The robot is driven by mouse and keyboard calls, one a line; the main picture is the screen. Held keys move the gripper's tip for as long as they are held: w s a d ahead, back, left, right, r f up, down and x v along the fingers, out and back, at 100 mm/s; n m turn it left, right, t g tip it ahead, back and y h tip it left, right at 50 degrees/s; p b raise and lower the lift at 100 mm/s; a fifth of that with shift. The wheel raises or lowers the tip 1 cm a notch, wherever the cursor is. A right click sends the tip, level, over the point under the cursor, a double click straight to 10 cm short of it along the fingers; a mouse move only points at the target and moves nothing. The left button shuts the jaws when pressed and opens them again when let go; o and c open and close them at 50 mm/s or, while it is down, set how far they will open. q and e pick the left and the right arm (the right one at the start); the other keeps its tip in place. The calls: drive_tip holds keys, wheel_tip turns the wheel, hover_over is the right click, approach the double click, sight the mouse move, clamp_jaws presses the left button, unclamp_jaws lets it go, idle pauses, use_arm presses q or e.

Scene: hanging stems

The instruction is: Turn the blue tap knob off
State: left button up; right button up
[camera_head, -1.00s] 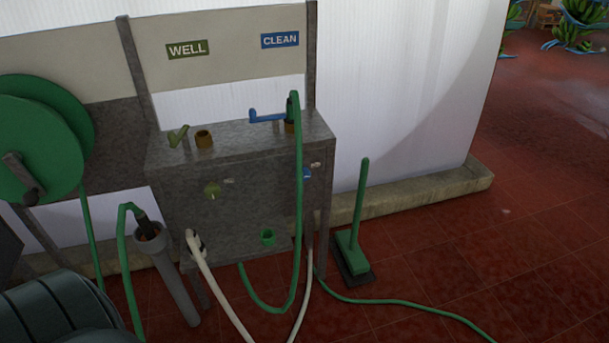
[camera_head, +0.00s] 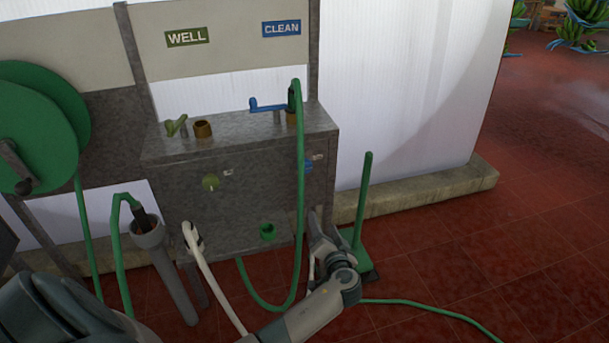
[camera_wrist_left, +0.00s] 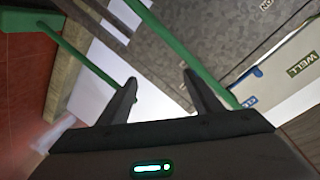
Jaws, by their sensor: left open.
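The round blue tap knob (camera_head: 308,167) is on the front of the grey metal stand, at its right, partly behind the green hose (camera_head: 300,190). A blue lever (camera_head: 268,106) is on the stand's top, below the CLEAN sign. My left gripper (camera_head: 317,222) is below the blue knob, by the stand's lower right corner, apart from the knob. In the left wrist view my left gripper (camera_wrist_left: 160,88) is open, with nothing between its fingers. The green hose (camera_wrist_left: 180,45) runs past behind the right-hand finger there. I cannot make out the knob in that view. My right gripper is not in view.
A green knob (camera_head: 210,182) and a green lever (camera_head: 176,125) are at the left of the stand (camera_head: 240,150). A green broom (camera_head: 363,200) stands close right of my gripper. A hose reel (camera_head: 45,120) is at the left. The red floor (camera_head: 480,240) is mostly clear at the right.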

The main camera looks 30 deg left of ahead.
use_arm(q)
wheel_tip(320, 180, up, 8)
drive_tip(key=a+n+y, duration=0.1)
drive_tip(key=n+y, duration=0.1)
drive_tip(key=y, duration=0.1)
drive_tip(key=shift+w+a+r, duration=0.15)
drive_tip(key=shift+w+a, duration=0.25)
drive_tip(key=shift+w, duration=0.05)
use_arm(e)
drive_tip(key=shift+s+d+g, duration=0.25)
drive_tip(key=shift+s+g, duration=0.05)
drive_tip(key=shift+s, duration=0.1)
use_arm(q)
drive_tip(key=p, duration=0.1)
approach(305, 169)
drive_tip(key=x, duration=0.9)
drive_tip(key=shift+w+r, duration=0.1)
drive_tip(key=shift+x, duration=0.9)
drive_tip(key=shift+a, duration=0.1)
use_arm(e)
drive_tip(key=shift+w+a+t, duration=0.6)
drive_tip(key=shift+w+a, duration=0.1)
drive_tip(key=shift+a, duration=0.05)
use_arm(q)
drive_tip(key=c, duration=1)
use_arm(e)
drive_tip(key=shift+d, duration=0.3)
